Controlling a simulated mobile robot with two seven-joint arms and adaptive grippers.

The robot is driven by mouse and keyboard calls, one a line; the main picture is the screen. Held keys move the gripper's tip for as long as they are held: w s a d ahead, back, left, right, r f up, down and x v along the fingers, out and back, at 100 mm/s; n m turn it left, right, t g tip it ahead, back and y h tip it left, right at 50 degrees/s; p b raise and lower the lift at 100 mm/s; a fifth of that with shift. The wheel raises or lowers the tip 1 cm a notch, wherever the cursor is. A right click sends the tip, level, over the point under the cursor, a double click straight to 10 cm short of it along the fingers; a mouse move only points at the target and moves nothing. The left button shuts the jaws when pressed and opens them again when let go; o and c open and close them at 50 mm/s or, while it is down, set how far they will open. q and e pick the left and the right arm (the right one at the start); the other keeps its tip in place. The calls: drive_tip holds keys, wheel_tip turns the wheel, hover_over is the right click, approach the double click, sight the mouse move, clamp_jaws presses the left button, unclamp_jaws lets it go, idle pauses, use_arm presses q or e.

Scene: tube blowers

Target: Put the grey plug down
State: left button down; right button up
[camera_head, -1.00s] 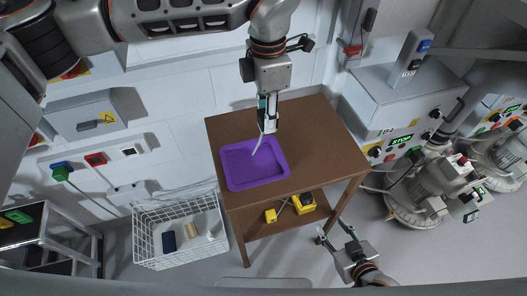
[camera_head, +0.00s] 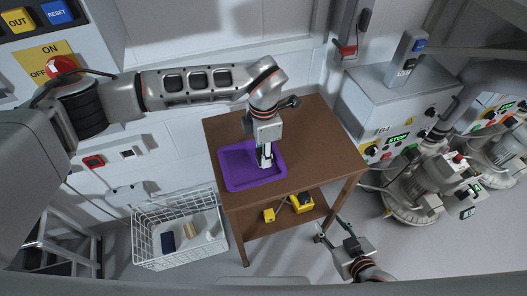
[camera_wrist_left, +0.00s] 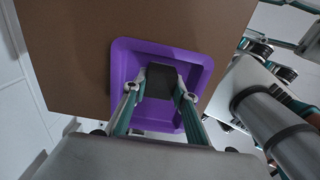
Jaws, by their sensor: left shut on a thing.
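The grey plug (camera_wrist_left: 160,81) shows in the left wrist view as a dark grey block between my left fingertips. My left gripper (camera_wrist_left: 160,90) is shut on it, over the purple tray (camera_wrist_left: 203,57). In the head view my left gripper (camera_head: 266,164) points down at the right part of the purple tray (camera_head: 226,166), and the plug is hidden there. I cannot tell whether the plug touches the tray floor. My right gripper (camera_head: 332,231) is open and empty, low beside the table's front right leg.
The tray lies on a brown table (camera_head: 315,145) whose right side is clear. Yellow devices (camera_head: 301,203) sit on its lower shelf. A white wire basket (camera_head: 150,240) stands to the left. A grey control cabinet (camera_head: 375,90) and blower machines (camera_head: 420,185) stand to the right.

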use_arm(q)
drive_tip(key=shift+f, duration=0.15)
drive_tip(key=c, duration=1.6)
unclamp_jaws()
wheel_tip(320, 180, up, 12)
drive_tip(key=shift+r+b, duration=0.2)
drive_tip(key=shift+b, duration=0.25)
